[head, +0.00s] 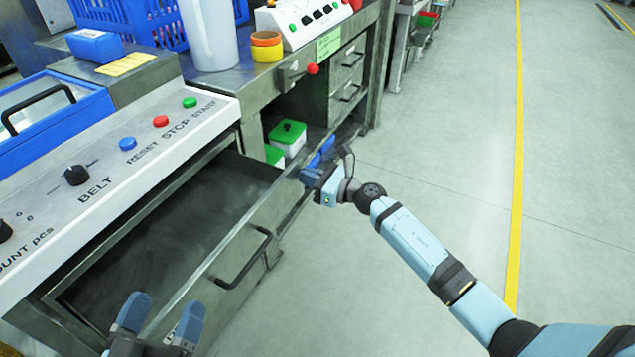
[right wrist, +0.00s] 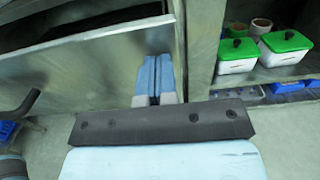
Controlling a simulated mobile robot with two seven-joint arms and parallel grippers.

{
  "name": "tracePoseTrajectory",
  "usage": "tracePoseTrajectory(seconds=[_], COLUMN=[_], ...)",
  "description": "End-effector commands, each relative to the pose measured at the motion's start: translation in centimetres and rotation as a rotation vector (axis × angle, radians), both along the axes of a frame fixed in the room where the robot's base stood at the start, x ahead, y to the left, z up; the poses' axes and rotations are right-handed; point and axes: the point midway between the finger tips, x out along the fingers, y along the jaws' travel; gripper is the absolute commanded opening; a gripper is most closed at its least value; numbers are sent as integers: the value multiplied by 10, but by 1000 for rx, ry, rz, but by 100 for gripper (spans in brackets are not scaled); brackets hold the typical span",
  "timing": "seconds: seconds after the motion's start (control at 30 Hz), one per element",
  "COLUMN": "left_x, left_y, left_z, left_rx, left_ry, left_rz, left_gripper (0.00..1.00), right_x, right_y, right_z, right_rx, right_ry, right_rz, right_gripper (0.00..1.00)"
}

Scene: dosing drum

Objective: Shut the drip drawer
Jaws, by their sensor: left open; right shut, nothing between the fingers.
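The drip drawer stands pulled out under the control panel, its grey front (head: 205,268) facing the aisle and its inside (head: 170,225) looking empty. Its black bar handle (head: 245,258) is on the front. My right gripper (head: 310,175) is shut and empty at the far right end of the drawer front. In the right wrist view the closed fingers (right wrist: 157,72) overlap the right end of the drawer front (right wrist: 85,72); I cannot tell whether they touch it. My left gripper (head: 168,315) is open and empty, low in the head view by the near end of the drawer front.
The control panel (head: 130,145) with buttons and knobs overhangs the drawer. An open shelf beside it holds white boxes with green lids (head: 288,138). Closed small drawers (head: 346,75) are further back. The floor (head: 430,130) to the right is free.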

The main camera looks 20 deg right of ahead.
Motion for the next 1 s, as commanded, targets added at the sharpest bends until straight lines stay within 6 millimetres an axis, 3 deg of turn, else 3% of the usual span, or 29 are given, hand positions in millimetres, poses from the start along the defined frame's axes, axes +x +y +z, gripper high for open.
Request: tracePoseTrajectory(seconds=[0.1,0.5,0.7,1.0], left_x=[-4,1,1,0], left_y=[-6,-10,-12,-12], left_z=[19,-53,-72,-79], left_rx=[-59,43,77,91], left_ry=[-85,121,185,213], left_rz=[-22,-72,-94,-104], left_gripper=[88,88,88,88], right_x=[26,104,124,131], right_y=[25,105,124,132], right_z=[-3,-5,-3,1], right_rx=[0,0,0,0], right_ry=[-4,-1,0,-1], right_rz=[2,0,1,0], right_gripper=[0,0,0,0])
